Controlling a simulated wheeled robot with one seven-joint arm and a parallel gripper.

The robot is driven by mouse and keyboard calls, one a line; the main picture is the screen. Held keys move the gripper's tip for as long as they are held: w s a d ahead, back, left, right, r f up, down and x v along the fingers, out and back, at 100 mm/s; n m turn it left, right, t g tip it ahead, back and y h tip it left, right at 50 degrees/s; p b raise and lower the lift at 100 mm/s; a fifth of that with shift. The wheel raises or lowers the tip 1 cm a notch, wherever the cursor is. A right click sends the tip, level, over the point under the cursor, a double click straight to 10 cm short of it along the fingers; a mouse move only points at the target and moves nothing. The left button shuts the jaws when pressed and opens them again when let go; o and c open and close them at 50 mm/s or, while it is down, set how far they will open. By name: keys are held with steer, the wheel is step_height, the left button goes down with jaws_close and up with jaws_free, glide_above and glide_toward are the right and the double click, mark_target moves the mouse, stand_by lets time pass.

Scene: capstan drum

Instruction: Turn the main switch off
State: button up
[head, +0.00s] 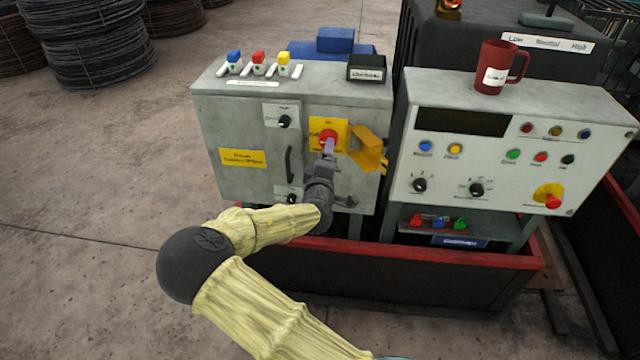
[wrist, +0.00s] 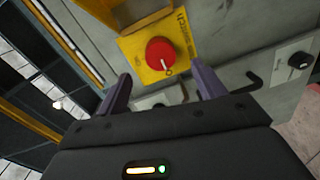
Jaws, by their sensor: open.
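The main switch is a round red knob (head: 328,138) on a yellow plate (head: 316,128) on the front of the left grey cabinet. In the wrist view the red knob (wrist: 162,55) shows whole on its yellow plate (wrist: 140,47), with a small pale pointer mark near its lower edge. A yellow flap (head: 367,152) stands out to the right of the plate. My gripper (head: 328,150) is in front of the knob. In the wrist view my gripper (wrist: 163,83) is open, its two purple fingers apart on either side below the knob, with nothing between them.
A black handle (head: 289,165) and small black knobs (head: 284,121) sit left of the switch. The right control panel (head: 455,160) carries buttons and a red emergency button (head: 552,201). A red-rimmed barrier (head: 400,252) runs below the cabinets. A red mug (head: 497,68) stands on top.

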steer(key=s, duration=1)
steer(key=shift+a+r+b, duration=0.25)
steer(key=shift+r+b, duration=0.05)
steer(key=shift+r, duration=0.1)
steer(key=s+d+f+m+g+h+p, duration=0.1)
steer(key=s+d+f+m+g+p, duration=0.15)
steer(key=d, duration=0.25)
steer(key=s+d+f+m+g+h+p, duration=0.1)
steer(key=d+m+g, duration=0.3)
steer(key=d, duration=0.1)
steer(key=s+d+f+m+g+p, duration=0.1)
steer(key=d+f+m+g, duration=0.15)
steer(key=d, duration=0.25)
steer(key=s+d+r+m+g+y+p, duration=0.1)
steer(key=s+d+r+m+g+p, duration=0.1)
steer(key=s+r, duration=0.6)
steer(key=s+d+r+m+g+y+p, duration=0.1)
steer(key=s+d+r+m+g+p, duration=0.2)
steer(key=s+r, duration=0.4)
steer(key=shift+s+d+r+m+g+y+p, duration=0.3)
steer(key=shift+s+d+r+m+p, duration=0.15)
steer(key=shift+d+m+p, duration=0.3)
